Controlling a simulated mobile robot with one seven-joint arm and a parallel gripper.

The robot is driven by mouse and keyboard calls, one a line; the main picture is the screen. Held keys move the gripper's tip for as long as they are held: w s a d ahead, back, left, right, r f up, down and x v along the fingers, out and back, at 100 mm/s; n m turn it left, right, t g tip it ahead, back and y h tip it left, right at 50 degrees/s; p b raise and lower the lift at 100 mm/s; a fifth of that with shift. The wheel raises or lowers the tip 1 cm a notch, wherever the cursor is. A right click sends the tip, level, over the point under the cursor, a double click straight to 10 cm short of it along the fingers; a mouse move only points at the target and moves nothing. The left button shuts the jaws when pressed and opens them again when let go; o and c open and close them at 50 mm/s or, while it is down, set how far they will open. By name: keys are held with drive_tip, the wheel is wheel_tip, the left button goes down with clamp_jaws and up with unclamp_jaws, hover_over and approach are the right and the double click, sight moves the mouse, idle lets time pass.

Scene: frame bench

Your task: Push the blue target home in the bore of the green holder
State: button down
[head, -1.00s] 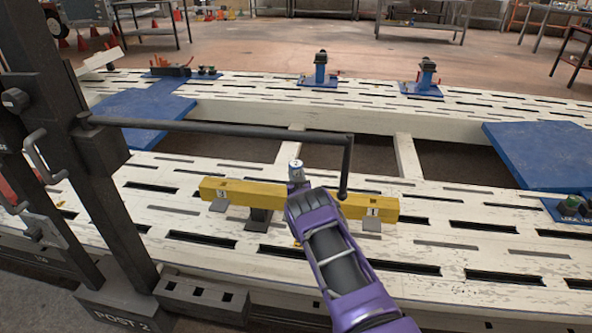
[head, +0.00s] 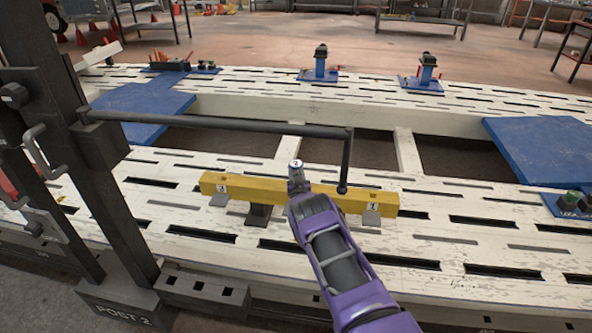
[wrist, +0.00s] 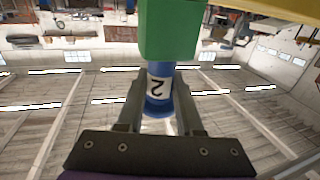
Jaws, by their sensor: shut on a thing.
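The blue target (wrist: 158,90) is a short cylinder with a white "2" label, upside down in the wrist view. My gripper (wrist: 160,98) is shut on it, one finger on each side. The green holder (wrist: 170,30) is a block at the top of the wrist view, against the end of the target. How deep the target sits in the bore is hidden. In the head view the target (head: 296,168) stands upright above the yellow beam (head: 262,192), at the tip of my gripper (head: 298,187). The holder is hidden there.
A dark horizontal bar (head: 230,126) from the post on the left ends in a vertical rod (head: 346,160) just right of my gripper. The white slotted bench (head: 450,215) lies around the beam. Blue plates (head: 540,150) lie to the sides.

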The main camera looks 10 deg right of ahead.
drive_tip(key=shift+c, duration=2.4)
unclamp_jaws()
drive_tip(key=shift+s, duration=0.1)
drive_tip(key=s+p, duration=0.4)
drive_tip(key=s, duration=1.3)
drive_tip(key=shift+a, duration=0.45)
drive_tip(key=shift+s, duration=0.1)
